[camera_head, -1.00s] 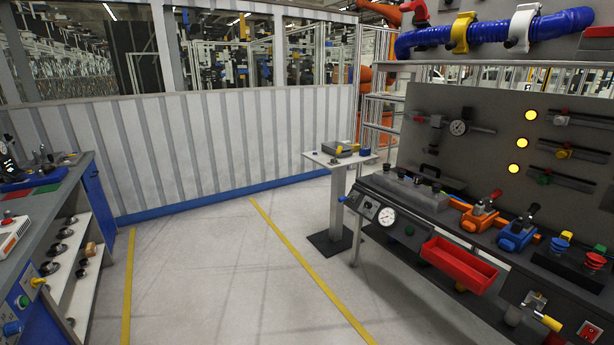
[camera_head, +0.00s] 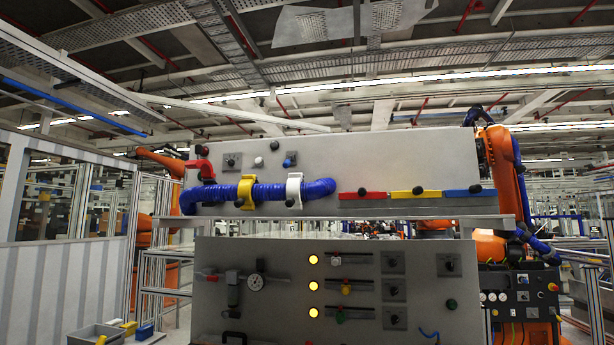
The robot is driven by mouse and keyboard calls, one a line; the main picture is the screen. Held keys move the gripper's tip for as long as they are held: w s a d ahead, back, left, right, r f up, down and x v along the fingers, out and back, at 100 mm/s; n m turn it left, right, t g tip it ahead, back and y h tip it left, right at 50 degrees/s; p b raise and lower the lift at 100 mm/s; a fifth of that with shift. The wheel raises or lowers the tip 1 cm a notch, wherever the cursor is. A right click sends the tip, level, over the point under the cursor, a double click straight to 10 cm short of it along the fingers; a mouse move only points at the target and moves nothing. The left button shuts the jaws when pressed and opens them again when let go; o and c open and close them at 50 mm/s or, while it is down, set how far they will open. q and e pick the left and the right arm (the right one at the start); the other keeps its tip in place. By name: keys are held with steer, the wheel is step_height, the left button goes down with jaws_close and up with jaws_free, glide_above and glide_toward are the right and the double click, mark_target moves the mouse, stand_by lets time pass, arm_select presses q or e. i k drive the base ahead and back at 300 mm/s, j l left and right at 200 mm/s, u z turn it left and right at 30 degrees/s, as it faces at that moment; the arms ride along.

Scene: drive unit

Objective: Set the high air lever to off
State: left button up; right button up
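Which part is the high air lever is not labelled in view. A red lever-like part (camera_head: 200,168) sits at the left end of the upper grey panel (camera_head: 370,155), above the blue hose (camera_head: 265,193). On the lower grey panel (camera_head: 215,300), a pipe fitting with a red end (camera_head: 208,275) stands left of a round gauge (camera_head: 255,282). These parts are too small to tell whether they are on or off. Neither of my grippers shows in the head view.
Yellow (camera_head: 246,192) and white (camera_head: 294,190) clamps hold the hose. Red (camera_head: 362,194), yellow (camera_head: 415,193) and blue (camera_head: 470,192) bars run along the upper panel. An orange robot arm (camera_head: 508,165) stands at the right. A grey bin (camera_head: 95,335) is low left.

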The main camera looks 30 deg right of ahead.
mark_target(286, 164)
steer(key=i+j+z, duration=0.15)
steer(key=i+z, duration=0.3)
steer(key=i+j+z, duration=0.25)
steer(key=z, duration=0.2)
steer(key=i+j+z, duration=0.25)
steer(key=i+j, duration=0.1)
